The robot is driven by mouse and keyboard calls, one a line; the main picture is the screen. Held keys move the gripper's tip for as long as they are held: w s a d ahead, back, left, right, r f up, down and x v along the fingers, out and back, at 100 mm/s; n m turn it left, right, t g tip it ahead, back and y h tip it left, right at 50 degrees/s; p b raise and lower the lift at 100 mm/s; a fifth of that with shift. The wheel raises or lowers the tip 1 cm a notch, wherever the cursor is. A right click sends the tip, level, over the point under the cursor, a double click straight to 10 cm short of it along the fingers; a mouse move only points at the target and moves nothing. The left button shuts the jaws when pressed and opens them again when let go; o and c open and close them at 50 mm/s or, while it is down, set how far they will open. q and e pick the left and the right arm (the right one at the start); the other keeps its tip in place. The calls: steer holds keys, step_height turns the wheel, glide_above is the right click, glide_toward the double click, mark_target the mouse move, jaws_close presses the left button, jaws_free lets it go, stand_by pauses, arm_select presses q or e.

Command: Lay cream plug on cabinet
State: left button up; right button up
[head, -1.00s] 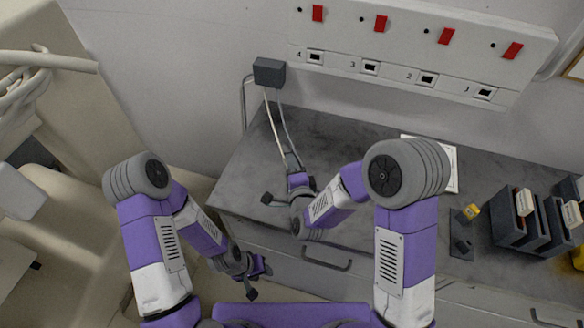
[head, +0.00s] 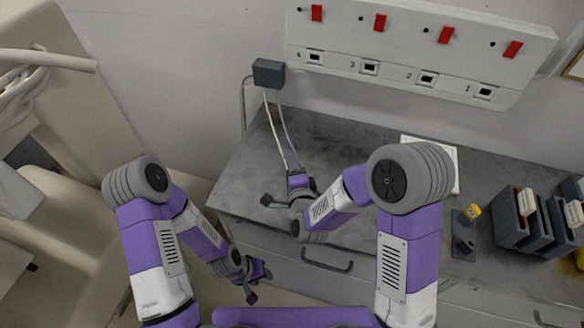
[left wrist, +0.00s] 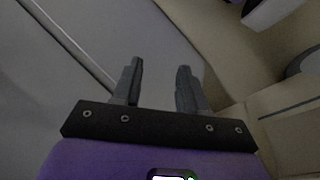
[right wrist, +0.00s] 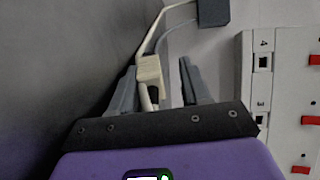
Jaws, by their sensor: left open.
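The cream plug (right wrist: 149,69) shows in the right wrist view between the fingers of my right gripper (right wrist: 158,82), closer to the left finger. The fingers stand apart, with a clear gap on the plug's right side. Its cream cable runs up to a grey wall box. In the head view my right gripper (head: 288,188) is over the cabinet top near its left end, and it hides the plug. The cabinet (head: 345,150) has a dark grey top. My left gripper (head: 258,282) is open and empty in front of the cabinet; the left wrist view also shows its empty fingers (left wrist: 158,85).
The grey box (head: 269,72) is on the wall, with a second, grey cable hanging from it. A white socket panel (head: 400,60) with red switches is at its right. Dark file holders (head: 512,225) and a small dark plate (head: 463,240) with a yellow item occupy the cabinet's right.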

steer(key=shift+o, duration=0.8)
steer(key=f, duration=0.2)
steer(key=s+f, duration=0.1)
steer(key=shift+d+f+g+h, duration=0.15)
steer(key=shift+d+g+h, duration=0.15)
steer(key=shift+g, duration=0.1)
steer(key=shift+s, duration=0.25)
steer(key=s+r+p, duration=0.1)
steer(key=s+p, duration=0.1)
steer(key=s+d+r+p, duration=0.1)
steer(key=r+p, duration=0.1)
steer(key=shift+s, duration=0.35)
steer(key=p, duration=0.3)
steer(key=s+r+p, duration=0.1)
steer(key=p, duration=0.3)
steer(key=shift+s+r+t, duration=0.15)
steer(key=shift+s+t, duration=0.1)
steer(key=shift+t, duration=0.15)
steer(key=shift+s+r+p, duration=0.15)
steer(key=shift+s+p, duration=0.2)
steer(key=shift+p, duration=0.75)
